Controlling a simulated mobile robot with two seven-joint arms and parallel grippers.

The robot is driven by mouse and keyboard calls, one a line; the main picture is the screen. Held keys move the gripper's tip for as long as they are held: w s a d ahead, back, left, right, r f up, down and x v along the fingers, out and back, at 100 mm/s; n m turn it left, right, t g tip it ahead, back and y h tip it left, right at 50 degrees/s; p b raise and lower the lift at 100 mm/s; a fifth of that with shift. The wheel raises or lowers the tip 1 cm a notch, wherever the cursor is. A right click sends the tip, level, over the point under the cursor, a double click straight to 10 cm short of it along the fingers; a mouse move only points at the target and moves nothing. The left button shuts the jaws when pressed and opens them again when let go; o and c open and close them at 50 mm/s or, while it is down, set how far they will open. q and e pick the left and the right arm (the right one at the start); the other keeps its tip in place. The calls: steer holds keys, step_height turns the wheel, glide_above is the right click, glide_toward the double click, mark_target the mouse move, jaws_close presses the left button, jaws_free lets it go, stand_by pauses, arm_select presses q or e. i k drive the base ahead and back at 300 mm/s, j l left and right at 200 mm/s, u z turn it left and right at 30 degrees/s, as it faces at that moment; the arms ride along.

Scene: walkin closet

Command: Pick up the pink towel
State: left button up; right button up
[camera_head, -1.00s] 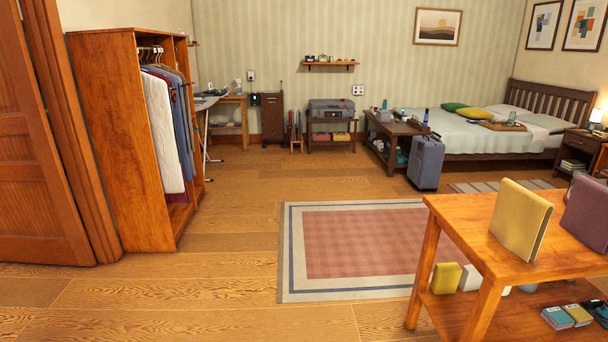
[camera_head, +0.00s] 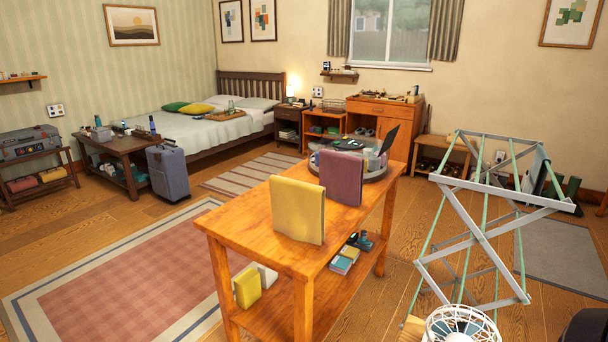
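A mauve-pink folded towel (camera_head: 341,178) stands upright on the wooden table (camera_head: 240,238) in the middle of the head view. A yellow folded towel (camera_head: 297,210) stands in front of it and to its left. Just behind the pink towel is a round tray (camera_head: 376,171) with several small items and a dark upright panel. Neither of my grippers is in view.
The table's lower shelf holds a yellow item (camera_head: 247,288) and small boxes (camera_head: 344,261). A rug (camera_head: 120,275) lies on open floor at left. A bed (camera_head: 215,128) stands behind.

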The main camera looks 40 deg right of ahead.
mark_target(341, 175)
steer(key=i+j+z, duration=0.2)
steer(key=i+z, duration=0.25)
steer(key=i+j+z, duration=0.15)
steer(key=j+z, duration=0.15)
steer(key=z, duration=0.15)
